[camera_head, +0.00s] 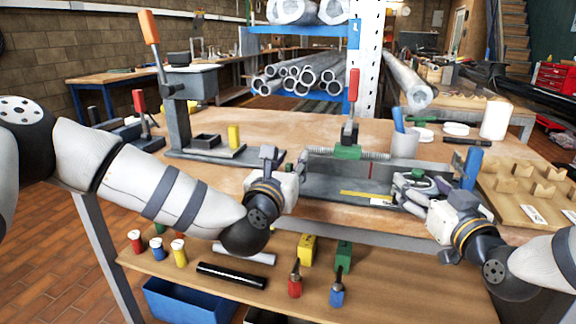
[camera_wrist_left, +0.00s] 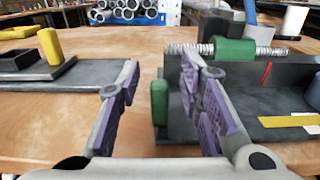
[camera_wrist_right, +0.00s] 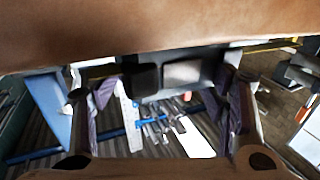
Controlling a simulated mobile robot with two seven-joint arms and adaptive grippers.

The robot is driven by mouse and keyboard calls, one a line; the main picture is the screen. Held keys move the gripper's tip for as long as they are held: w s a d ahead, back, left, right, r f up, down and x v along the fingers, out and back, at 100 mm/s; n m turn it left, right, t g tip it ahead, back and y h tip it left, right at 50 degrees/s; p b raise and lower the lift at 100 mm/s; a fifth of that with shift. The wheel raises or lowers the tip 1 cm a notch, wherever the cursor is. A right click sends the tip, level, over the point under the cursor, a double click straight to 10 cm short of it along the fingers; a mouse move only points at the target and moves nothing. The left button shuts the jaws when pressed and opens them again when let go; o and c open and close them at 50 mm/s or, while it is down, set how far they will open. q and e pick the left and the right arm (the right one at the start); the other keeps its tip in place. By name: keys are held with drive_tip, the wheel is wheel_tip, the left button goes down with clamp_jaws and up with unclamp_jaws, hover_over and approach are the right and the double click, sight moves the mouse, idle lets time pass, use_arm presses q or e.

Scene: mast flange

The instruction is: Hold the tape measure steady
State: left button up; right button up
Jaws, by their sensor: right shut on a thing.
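A yellow measuring strip (camera_head: 366,194) lies along the grey fixture (camera_head: 330,184) on the workbench; it also shows in the left wrist view (camera_wrist_left: 287,121). My right gripper (camera_head: 408,184) is at the fixture's right end, beside the strip's right end. In the right wrist view its fingers (camera_wrist_right: 165,90) stand around a dark and grey body (camera_wrist_right: 182,74), apparently the tape measure's case, mostly hidden in the head view. My left gripper (camera_head: 272,160) is open and empty at the fixture's left end, its fingers (camera_wrist_left: 158,80) apart near a green block (camera_wrist_left: 160,102).
A red-handled clamp (camera_head: 353,95) with a green nut stands behind the fixture. A grey cup (camera_head: 404,144) is behind my right gripper. A wooden rack (camera_head: 520,185) stands at right. A grey stand (camera_head: 178,120) with a yellow block (camera_head: 234,136) is at left.

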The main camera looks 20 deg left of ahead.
drive_tip(key=o, duration=1.6)
use_arm(q)
drive_tip(key=s, duration=1.2)
drive_tip(key=shift+d, duration=0.1)
